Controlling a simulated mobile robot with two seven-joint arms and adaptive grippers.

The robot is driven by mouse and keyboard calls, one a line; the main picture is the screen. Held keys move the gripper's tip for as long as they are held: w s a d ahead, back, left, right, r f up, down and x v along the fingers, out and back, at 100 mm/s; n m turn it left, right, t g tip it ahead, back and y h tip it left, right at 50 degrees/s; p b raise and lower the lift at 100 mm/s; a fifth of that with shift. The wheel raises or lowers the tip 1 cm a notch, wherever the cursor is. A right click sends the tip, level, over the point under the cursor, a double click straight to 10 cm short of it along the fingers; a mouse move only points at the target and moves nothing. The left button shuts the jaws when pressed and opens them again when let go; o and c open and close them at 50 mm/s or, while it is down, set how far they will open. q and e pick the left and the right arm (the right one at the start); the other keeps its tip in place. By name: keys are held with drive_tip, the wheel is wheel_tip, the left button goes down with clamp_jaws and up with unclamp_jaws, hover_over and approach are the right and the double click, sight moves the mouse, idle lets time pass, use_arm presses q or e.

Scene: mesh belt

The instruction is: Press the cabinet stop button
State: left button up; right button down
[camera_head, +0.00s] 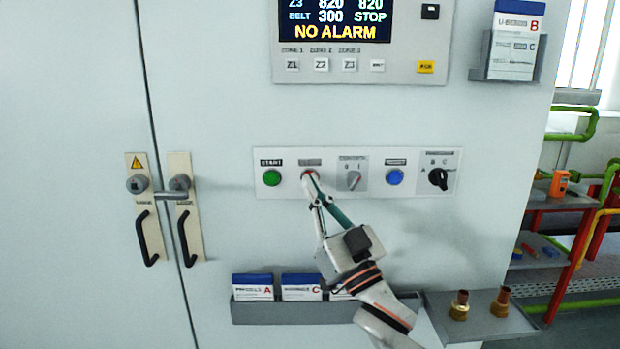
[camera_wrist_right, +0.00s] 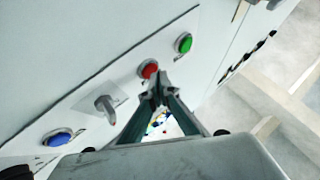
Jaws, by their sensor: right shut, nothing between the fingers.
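The red stop button (camera_head: 309,173) is on the control strip (camera_head: 260,190) of the cabinet, between the green start button and a grey selector knob. My right gripper (camera_head: 311,180) is shut and empty, with its fingertips at the red button, partly covering it in the head view. In the right wrist view the red button (camera_wrist_right: 149,69) shows just beyond the shut fingertips (camera_wrist_right: 157,82). I cannot tell whether the tips touch it or whether it is pushed in. My left gripper is not in view.
The green button (camera_head: 272,177) is to the left; the selector knob (camera_head: 354,178), blue button (camera_head: 395,177) and black rotary knob (camera_head: 438,178) are to the right. A display panel (camera_head: 400,70) is above. A card rack (camera_head: 262,312) and a shelf with brass fittings (camera_head: 459,306) are below.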

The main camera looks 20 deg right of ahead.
drive_tip(key=shift+s+a, duration=0.15)
drive_tip(key=shift+s, duration=0.35)
drive_tip(key=s, duration=0.2)
drive_tip(key=s+a+p, duration=0.1)
drive_tip(key=s, duration=0.1)
drive_tip(key=shift+s+a, duration=0.2)
drive_tip(key=shift+s, duration=0.2)
idle(0.4)
wheel_tip(320, 180, down, 30)
drive_tip(key=s+d+f+g+h, duration=0.1)
drive_tip(key=s+g+h, duration=0.15)
drive_tip(key=g, duration=0.45)
drive_tip(key=s+d+f+g, duration=0.1)
drive_tip(key=s+f+g, duration=0.2)
drive_tip(key=s+f, duration=0.5)
drive_tip(key=s+d+f+n+g+h, duration=0.1)
drive_tip(key=s+f+g, duration=0.2)
drive_tip(key=s+f, duration=0.6)
wheel_tip(320, 180, down, 7)
drive_tip(key=shift+d+f, duration=0.15)
drive_tip(key=shift+d, duration=0.15)
